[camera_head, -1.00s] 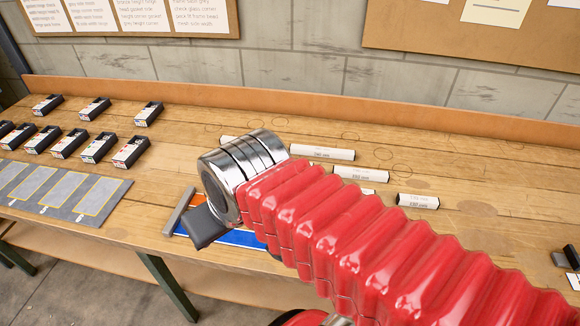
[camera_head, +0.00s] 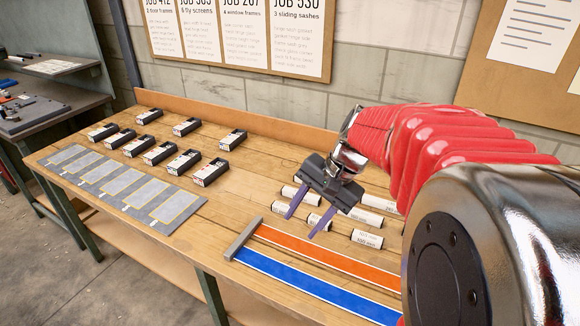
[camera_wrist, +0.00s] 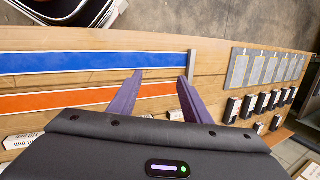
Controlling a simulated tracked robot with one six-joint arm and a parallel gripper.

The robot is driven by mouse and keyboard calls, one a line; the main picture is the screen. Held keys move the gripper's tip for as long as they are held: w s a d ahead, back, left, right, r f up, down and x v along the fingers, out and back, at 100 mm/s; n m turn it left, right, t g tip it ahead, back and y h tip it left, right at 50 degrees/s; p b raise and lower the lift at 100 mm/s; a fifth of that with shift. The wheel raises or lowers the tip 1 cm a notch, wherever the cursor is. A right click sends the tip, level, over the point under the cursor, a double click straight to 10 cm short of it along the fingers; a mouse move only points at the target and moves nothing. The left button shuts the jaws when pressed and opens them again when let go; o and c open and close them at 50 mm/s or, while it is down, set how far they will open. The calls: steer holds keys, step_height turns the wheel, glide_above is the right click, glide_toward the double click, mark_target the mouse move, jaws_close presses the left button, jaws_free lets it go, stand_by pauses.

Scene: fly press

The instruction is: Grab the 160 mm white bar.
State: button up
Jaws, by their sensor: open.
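Several white bars with printed labels lie on the wooden bench in the head view. One bar (camera_head: 367,239) is nearest the orange strip, another (camera_head: 366,215) is just behind it, and one (camera_head: 319,221) is partly hidden by my gripper. A further bar (camera_head: 299,196) lies behind the fingers. The labels are too small to tell surely which bar is 160 mm. My gripper (camera_head: 302,226) is open and empty, its purple fingers pointing down in front of the left-hand bars. In the wrist view, my gripper (camera_wrist: 160,76) is over the strips, and a white bar (camera_wrist: 20,141) shows at lower left.
An orange strip (camera_head: 330,258) and a blue strip (camera_head: 310,287) run along the bench front, with a grey stop (camera_head: 243,238) at their left end. Several small dark boxes (camera_head: 183,162) and a grey mat with yellow outlines (camera_head: 95,168) fill the left.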

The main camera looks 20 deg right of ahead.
steer(key=w+d+f+m+y, duration=0.2)
steer(key=w+d+f+m, duration=0.15)
steer(key=d, duration=0.45)
steer(key=m+t+y, duration=0.2)
steer(key=m+t, duration=0.6)
steer(key=m, duration=0.6)
glide_toward(361, 213)
steer(key=v, duration=0.3)
steer(key=shift+d+f, duration=0.1)
steer(key=shift+d, duration=0.05)
steer(key=shift+w, duration=0.1)
steer(key=shift+x, duration=4.3)
steer(key=shift+x, duration=2.65)
